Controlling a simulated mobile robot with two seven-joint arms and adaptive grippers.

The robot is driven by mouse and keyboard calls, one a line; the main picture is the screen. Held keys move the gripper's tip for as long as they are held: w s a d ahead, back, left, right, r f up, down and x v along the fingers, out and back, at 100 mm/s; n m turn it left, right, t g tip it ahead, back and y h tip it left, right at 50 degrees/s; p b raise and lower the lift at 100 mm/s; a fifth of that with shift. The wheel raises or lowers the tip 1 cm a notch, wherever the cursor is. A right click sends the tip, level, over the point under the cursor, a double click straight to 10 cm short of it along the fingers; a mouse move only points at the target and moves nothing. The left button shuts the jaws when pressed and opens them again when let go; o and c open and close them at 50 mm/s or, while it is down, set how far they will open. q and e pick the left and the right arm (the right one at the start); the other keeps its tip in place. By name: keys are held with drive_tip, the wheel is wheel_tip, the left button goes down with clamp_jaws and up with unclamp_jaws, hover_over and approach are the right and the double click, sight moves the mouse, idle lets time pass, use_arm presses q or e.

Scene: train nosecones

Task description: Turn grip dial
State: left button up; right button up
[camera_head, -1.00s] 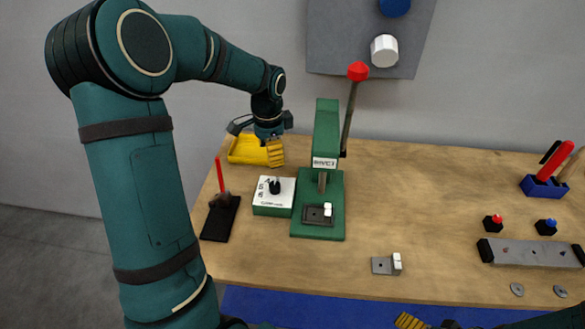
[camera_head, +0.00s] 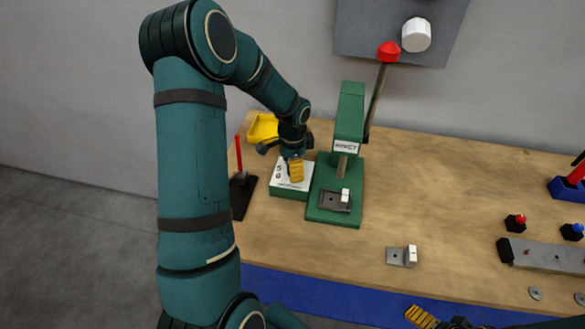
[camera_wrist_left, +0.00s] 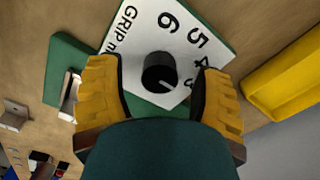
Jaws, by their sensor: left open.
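The grip dial is a black knob (camera_wrist_left: 159,72) with a white pointer line on a white panel (camera_wrist_left: 190,22) marked "GRIP" and numbers. In the wrist view the line points to the lower right. The panel tops a green box (camera_head: 289,193) left of the press in the head view. My left gripper (camera_head: 296,170) is over this box and hides the knob in the head view. In the wrist view its open yellow fingers (camera_wrist_left: 161,88) stand either side of the knob, apparently apart from it. My right gripper (camera_head: 422,316) shows only partly at the bottom edge; its opening is unclear.
A green rivet press (camera_head: 349,118) with a red-topped lever (camera_head: 388,51) stands close right of the dial box. A yellow bin (camera_head: 262,127) is behind it, and a black stand with a red stick (camera_head: 239,193) is at left. The table's middle is mostly clear.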

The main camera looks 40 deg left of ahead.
use_arm(q)
drive_tip(key=shift+f, duration=0.35)
clamp_jaws()
